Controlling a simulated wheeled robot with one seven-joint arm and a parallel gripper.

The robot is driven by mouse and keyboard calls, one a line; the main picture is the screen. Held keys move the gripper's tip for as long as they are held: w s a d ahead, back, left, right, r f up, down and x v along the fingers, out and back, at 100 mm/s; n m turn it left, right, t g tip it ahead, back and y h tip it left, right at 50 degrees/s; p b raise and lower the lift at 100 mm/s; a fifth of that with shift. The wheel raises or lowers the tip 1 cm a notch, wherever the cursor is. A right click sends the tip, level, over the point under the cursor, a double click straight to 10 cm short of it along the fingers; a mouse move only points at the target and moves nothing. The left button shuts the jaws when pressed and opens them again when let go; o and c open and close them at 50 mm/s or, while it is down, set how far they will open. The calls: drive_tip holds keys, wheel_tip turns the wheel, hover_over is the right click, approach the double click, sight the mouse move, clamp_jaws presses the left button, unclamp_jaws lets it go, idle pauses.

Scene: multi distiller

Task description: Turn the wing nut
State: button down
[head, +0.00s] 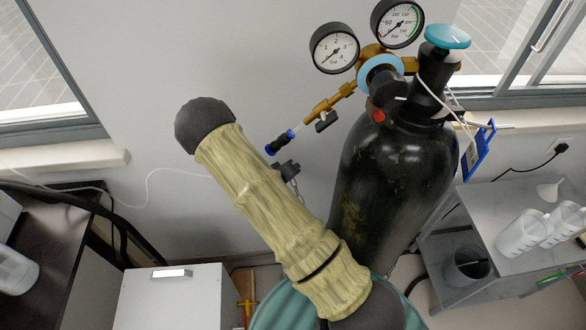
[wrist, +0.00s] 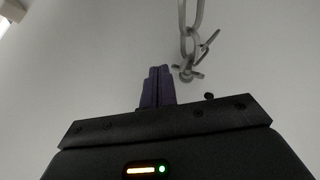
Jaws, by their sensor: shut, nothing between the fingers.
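In the wrist view, a small grey metal piece with short arms, which looks like the wing nut (wrist: 187,73), shows at the lower end of a chain (wrist: 190,30). My gripper (wrist: 158,70) has its purple fingers pressed together with nothing between them. The fingertips are just left of the metal piece in the picture; I cannot tell the distance in depth. In the head view, a chain (head: 296,190) hangs under a dark fitting (head: 287,168) by the wall, left of the black gas cylinder (head: 385,185). My gripper is not clearly visible there.
The cylinder carries two gauges (head: 335,48), a brass regulator and a teal knob (head: 447,37). My own sleeved arm crosses the middle of the head view. A white cabinet (head: 170,297) is at lower left. A grey bench (head: 510,215) with white jugs is at right.

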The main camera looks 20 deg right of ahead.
drive_tip(key=shift+r, duration=0.1)
idle(0.3)
drive_tip(key=shift+r+p, duration=0.75)
drive_tip(key=shift+p, duration=0.05)
drive_tip(key=v, duration=1.7)
drive_tip(key=shift+a, duration=0.15)
drive_tip(key=shift+s, duration=0.1)
